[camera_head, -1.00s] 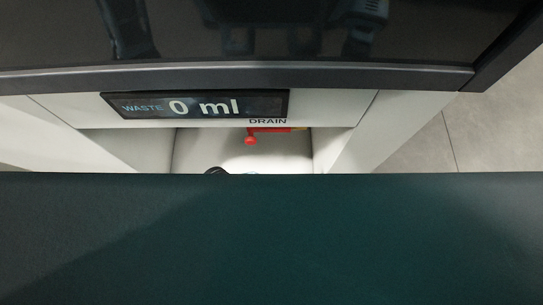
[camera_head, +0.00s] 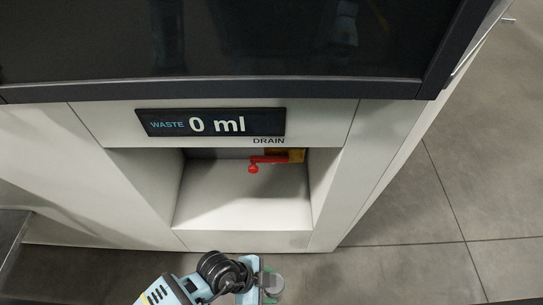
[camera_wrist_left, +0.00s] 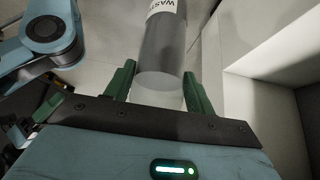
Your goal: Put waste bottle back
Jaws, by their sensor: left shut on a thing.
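The waste bottle (camera_wrist_left: 165,42) is a grey, see-through cylinder with a white label reading "WAS…" in the left wrist view. My left gripper (camera_wrist_left: 160,70) is shut on it, with one green finger on each side. In the head view my left gripper (camera_head: 266,284) is at the bottom edge, in front of and below the alcove. The alcove (camera_head: 240,205) under the "DRAIN" label is empty, with a bare pale floor.
A red drain valve handle (camera_head: 254,167) hangs from the alcove's back, below the "0 ml" waste display (camera_head: 210,122). White side walls bound the alcove, and its front edge is clear. Grey tiled floor (camera_head: 400,270) lies open at right.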

